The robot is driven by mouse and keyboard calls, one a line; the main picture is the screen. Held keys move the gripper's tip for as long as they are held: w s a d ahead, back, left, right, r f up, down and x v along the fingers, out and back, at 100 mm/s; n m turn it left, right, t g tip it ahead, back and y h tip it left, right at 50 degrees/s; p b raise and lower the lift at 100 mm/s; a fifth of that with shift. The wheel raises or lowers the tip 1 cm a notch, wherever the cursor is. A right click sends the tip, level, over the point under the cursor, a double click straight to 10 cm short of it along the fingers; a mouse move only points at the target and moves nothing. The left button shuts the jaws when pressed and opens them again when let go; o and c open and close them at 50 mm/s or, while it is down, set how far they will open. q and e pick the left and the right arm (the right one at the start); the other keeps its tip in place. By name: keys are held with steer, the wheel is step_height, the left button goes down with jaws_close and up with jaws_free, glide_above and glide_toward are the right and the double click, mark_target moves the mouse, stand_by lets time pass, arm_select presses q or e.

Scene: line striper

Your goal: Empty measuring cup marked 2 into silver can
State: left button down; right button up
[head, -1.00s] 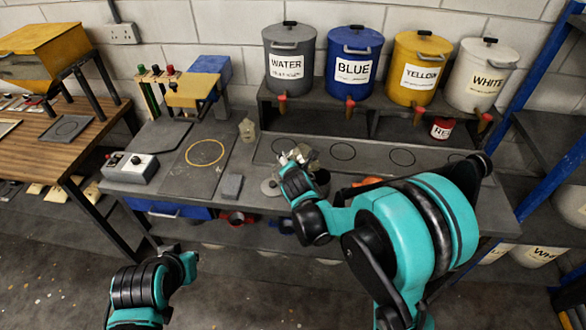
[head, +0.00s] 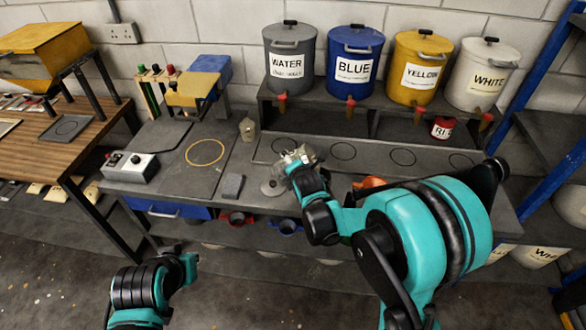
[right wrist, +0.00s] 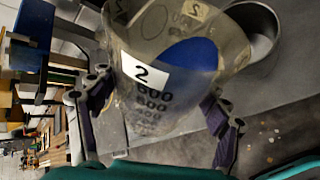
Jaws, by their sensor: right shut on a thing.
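The clear measuring cup marked 2 (right wrist: 150,75) fills much of the right wrist view, tilted, with a blue patch showing in it. My right gripper (right wrist: 155,110) is shut around its sides. In the head view the cup (head: 300,154) and the right gripper (head: 299,163) show small above the bench. The silver can (right wrist: 262,32) stands beside the cup's rim in the right wrist view, open and partly cut off by the cup.
Water (head: 290,60), blue (head: 354,60), yellow (head: 418,68) and white (head: 480,75) containers with taps stand on a shelf behind. A red can (head: 443,128) stands below. A grey block (head: 232,186) and a control box (head: 130,167) lie left. The bench centre-left is mostly clear.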

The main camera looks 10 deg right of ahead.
stand_by(0.5)
steer(key=shift+m+y, duration=0.3)
steer(key=shift+y, duration=0.1)
stand_by(0.3)
steer(key=shift+d+m+y+b, duration=0.15)
steer(key=shift+m+y+b, duration=0.15)
steer(key=shift+y, duration=0.1)
stand_by(1.5)
steer(key=shift+y+b, duration=0.3)
steer(key=shift+b, duration=0.1)
steer(key=shift+d+r, duration=0.1)
steer(key=shift+r, duration=0.05)
